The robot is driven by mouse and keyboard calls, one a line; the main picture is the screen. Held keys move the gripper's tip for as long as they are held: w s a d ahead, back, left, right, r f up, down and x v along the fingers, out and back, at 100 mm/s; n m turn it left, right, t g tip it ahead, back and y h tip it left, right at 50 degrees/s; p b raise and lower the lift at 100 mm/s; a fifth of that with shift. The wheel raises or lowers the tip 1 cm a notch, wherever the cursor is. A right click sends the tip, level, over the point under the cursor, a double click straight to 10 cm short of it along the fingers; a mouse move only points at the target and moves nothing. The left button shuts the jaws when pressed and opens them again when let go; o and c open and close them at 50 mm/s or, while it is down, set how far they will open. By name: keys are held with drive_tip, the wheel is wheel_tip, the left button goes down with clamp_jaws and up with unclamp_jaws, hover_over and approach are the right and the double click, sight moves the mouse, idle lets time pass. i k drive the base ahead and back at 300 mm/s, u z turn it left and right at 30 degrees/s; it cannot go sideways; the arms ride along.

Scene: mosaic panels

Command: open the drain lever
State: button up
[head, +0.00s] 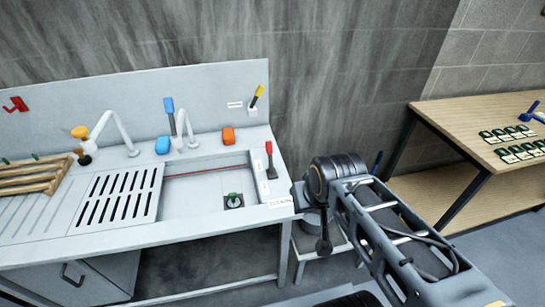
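A lever with a red grip and dark shaft (269,160) stands nearly upright at the right rim of the sink, beside small white labels. A yellow-tipped lever (257,97) leans right on the backsplash, next to another label. The labels are too small to read, so I cannot tell which one is the drain lever. The sink basin (195,190) has a dark square drain with a green piece (234,201) on its floor. My gripper (323,243) seems to be the dark end below my arm's joint, right of the sink and apart from both levers. Its fingers cannot be made out.
A wooden rack (35,175) is at left. A wooden shelf table (480,110) with green-and-white tiles stands right. The space above the basin is clear.

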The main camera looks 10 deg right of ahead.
sight(268, 144)
drive_tip(key=z, duration=0.3)
drive_tip(key=k, duration=0.2)
drive_tip(key=u, duration=1.05)
drive_tip(key=i, duration=0.9)
drive_tip(key=z, duration=0.75)
